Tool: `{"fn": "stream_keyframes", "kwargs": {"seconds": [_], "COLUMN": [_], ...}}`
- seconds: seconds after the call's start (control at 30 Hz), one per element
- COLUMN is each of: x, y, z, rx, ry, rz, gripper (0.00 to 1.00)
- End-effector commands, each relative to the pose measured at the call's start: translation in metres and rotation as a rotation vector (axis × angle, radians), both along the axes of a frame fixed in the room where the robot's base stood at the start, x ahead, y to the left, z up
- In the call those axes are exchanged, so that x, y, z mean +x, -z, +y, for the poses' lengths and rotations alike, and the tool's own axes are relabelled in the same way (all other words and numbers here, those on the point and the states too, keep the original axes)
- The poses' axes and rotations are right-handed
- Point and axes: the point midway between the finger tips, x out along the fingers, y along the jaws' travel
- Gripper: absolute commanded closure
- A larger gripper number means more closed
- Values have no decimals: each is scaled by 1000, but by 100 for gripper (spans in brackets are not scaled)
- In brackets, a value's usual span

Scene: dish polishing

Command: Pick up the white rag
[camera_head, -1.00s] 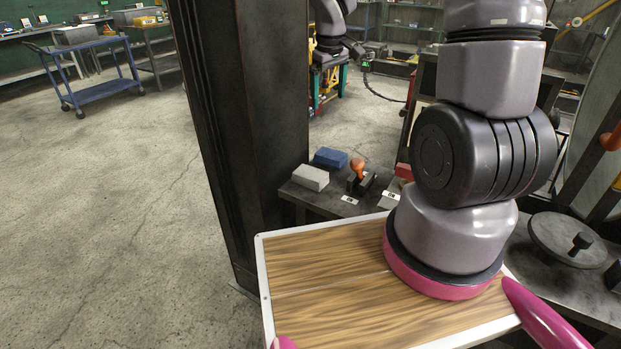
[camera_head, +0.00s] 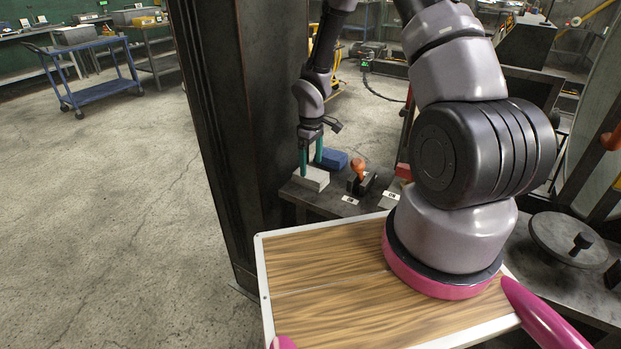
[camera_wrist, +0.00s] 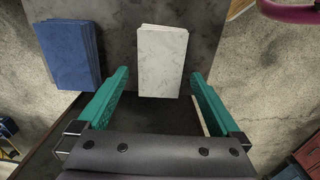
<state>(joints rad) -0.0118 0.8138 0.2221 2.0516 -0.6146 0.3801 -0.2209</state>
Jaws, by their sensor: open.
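The white rag (camera_head: 314,179) is a pale block-shaped stack at the left end of the dark workbench. It also shows in the wrist view (camera_wrist: 161,62), lying straight ahead between the lines of my fingers. My gripper (camera_head: 311,167) points down at the rag, its teal fingers spread apart. In the wrist view my gripper (camera_wrist: 160,76) is open and empty, with one fingertip toward each side of the rag. I cannot tell the exact height of the tips over the bench.
A blue rag stack (camera_head: 331,158) lies beside the white one; it is at left in the wrist view (camera_wrist: 68,55). An orange-handled tool (camera_head: 358,172) stands to the right. A dark pillar (camera_head: 245,120) rises close to the left of the bench.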

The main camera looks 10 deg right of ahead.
Motion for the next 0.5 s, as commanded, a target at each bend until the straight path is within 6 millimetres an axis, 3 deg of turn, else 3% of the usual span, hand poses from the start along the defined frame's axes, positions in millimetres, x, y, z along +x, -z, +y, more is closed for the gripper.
{"fn": "stream_keyframes", "kwargs": {"seconds": [0.3,0.5], "x": [1,1], "y": [44,48], "z": [2,2], "rx": [-1,0], "ry": [0,1], "rz": [1,-1], "gripper": [0,0]}}
